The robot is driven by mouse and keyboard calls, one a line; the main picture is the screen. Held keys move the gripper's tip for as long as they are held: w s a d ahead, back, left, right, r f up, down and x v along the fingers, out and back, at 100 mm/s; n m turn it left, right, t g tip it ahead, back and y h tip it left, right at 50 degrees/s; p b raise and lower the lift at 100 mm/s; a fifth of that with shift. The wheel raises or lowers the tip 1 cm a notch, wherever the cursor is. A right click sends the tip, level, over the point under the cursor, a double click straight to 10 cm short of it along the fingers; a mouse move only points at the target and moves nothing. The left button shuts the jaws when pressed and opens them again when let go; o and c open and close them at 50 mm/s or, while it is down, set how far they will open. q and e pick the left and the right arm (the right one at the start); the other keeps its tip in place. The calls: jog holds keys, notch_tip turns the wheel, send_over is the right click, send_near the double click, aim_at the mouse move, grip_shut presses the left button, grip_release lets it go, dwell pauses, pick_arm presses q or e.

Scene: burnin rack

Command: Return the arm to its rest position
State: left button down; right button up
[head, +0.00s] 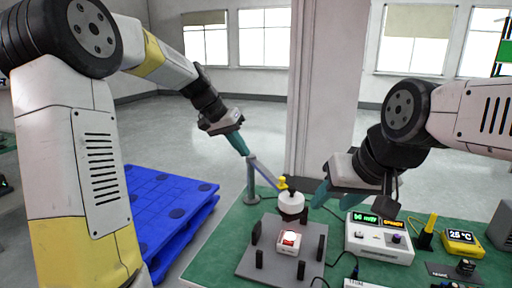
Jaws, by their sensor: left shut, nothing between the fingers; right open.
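My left arm comes in from the left, and its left gripper (241,146) has its teal fingers shut with nothing between them. It points down close to the top of a grey post (252,183); I cannot tell whether they touch. My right gripper (333,195) is open and empty, its teal fingers low over the green bench (227,232), right of a white round knob-like part (291,203) with a yellow top. A small white unit (289,243) with a lit red switch sits on a grey plate (255,263) in front of them.
A white instrument (379,243) with green and orange displays stands right of the plate. A yellow meter (463,241) reading 25 °C is farther right. A blue pallet (165,200) lies on the floor at left. A pale pillar (325,90) stands behind.

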pick_arm(q)
jog(key=s+a+n+t+y, duration=0.1)
jog(key=s+a, duration=0.2)
jog(key=s, duration=0.6)
jog(key=s+a+n+t+y, duration=0.1)
jog(key=s+a, duration=0.1)
jog(key=s, duration=0.7)
jog(key=s+a+n+t+y, duration=0.1)
jog(key=s+a+n, duration=0.1)
jog(key=s, duration=0.7)
jog(key=shift+s+a+r+t+y, duration=0.3)
jog(key=shift+s+a+r, duration=0.05)
jog(key=shift+a, duration=0.45)
